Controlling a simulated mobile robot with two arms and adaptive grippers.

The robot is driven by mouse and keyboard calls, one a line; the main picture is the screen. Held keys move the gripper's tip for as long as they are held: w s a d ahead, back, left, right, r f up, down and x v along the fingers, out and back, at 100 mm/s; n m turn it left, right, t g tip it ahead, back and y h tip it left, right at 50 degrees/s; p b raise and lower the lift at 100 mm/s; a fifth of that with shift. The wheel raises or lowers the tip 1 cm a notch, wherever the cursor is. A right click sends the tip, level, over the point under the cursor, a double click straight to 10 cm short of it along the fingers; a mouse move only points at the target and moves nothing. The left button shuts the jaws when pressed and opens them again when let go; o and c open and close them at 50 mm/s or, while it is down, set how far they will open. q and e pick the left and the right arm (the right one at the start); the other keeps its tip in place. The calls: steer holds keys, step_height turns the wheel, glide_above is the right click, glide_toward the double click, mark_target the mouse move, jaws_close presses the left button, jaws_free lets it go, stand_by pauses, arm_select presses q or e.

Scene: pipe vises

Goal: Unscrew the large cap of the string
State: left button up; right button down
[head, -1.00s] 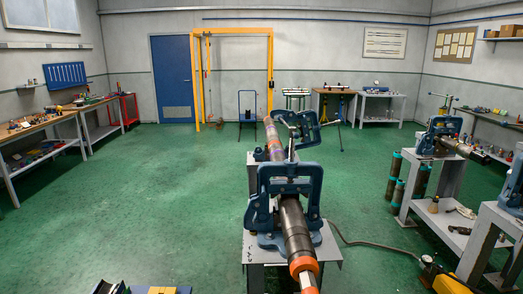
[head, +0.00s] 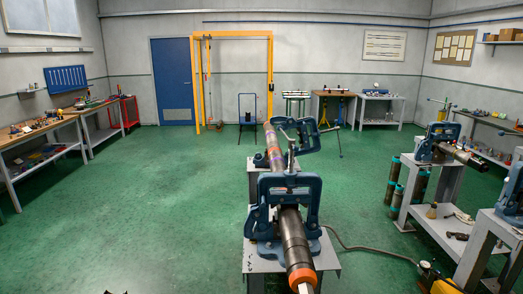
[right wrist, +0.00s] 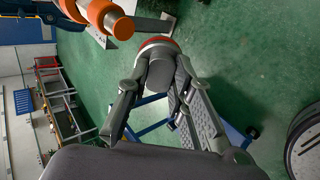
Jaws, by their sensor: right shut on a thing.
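The string (head: 293,235) is a dark pipe lying through a blue vise on a grey stand in the head view. Its near end has an orange band (head: 300,275) and a pale tip cut by the lower picture edge. My right gripper (right wrist: 160,80) is shut on a dark grey round part with a red rim (right wrist: 160,64), which looks like the large cap. It appears apart from the string, below and right of its tip.
A second blue vise (head: 300,135) holds the string farther back. Vise benches (head: 440,215) stand on the right, with a hose on the floor (head: 370,248). A blue frame (right wrist: 150,130) is below the gripper in the wrist view. The green floor on the left is clear.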

steer(key=g, duration=0.5)
steer(key=shift+w+r+g, duration=0.15)
steer(key=shift+r+g, duration=0.05)
steer(key=shift+g, duration=0.2)
steer(key=g, duration=0.3)
steer(key=shift+a+f, duration=0.1)
steer(key=shift+f, duration=0.1)
steer(key=shift+s, duration=0.2)
